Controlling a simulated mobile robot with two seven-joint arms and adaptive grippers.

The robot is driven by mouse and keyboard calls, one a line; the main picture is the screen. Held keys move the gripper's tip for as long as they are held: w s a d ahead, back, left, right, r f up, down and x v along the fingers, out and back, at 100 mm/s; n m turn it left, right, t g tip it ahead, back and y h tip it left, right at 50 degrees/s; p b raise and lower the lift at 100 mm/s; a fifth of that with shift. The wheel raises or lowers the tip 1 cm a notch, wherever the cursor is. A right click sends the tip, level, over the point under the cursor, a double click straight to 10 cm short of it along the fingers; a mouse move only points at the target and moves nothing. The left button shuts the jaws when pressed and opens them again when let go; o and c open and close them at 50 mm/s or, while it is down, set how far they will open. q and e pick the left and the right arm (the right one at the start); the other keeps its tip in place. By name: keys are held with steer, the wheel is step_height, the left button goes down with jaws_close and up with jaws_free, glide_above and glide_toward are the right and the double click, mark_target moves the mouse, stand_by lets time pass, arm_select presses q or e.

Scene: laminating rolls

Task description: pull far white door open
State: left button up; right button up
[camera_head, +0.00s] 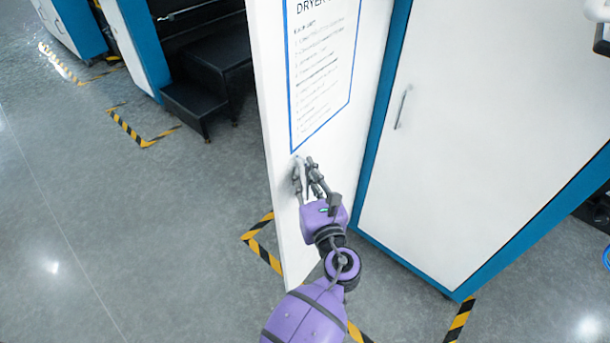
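The far white door (363,75) carries a blue-framed sign headed "DRYER" and stands at an angle to the blue cabinet frame (385,105), its thin edge facing left. My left gripper (305,165) is at the door's face, just below the sign's lower left corner. Its fingers are at a pale, handle-like part near the door's left edge. The fingers hide most of that part, so I cannot tell whether they are closed on it. A nearer white door (480,130) with a thin grey handle (402,107) lies flush in its blue frame.
Black steps (205,95) stand at the upper left beside blue-and-white machines (135,40). Yellow-black tape (135,130) marks the grey floor. The floor left of the door (170,230) is clear. A dark object shows at the right edge.

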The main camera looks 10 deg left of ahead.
arm_select(q)
steer(key=shift+r, duration=0.1)
steer(key=v, duration=0.7)
steer(key=shift+s, duration=0.2)
steer(key=shift+d, duration=0.15)
